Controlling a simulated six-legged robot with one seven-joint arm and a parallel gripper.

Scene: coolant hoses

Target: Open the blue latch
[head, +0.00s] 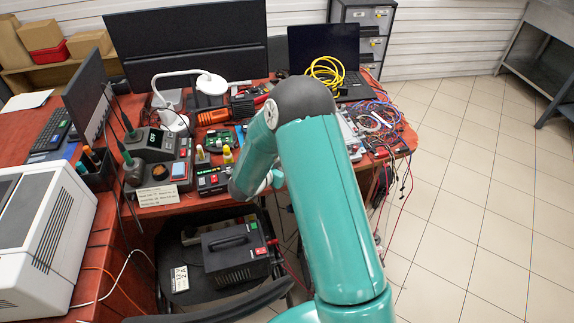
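I cannot make out a blue latch in the head view. My own teal arm fills the middle of the view. It rises from the bottom to a dark elbow, then bends down and away to the left over the front of the red bench (205,204). My gripper is not visible; the arm's far end is hidden behind its own links near the bench's front edge. I cannot tell whether it holds anything.
A black power unit (235,252) sits on a dark chair (180,300) below the bench edge. Soldering stations (155,150), a laptop (325,48), yellow cable (325,72) and tangled wires (375,120) crowd the bench. A white machine (40,235) stands left. Tiled floor (480,220) at right is clear.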

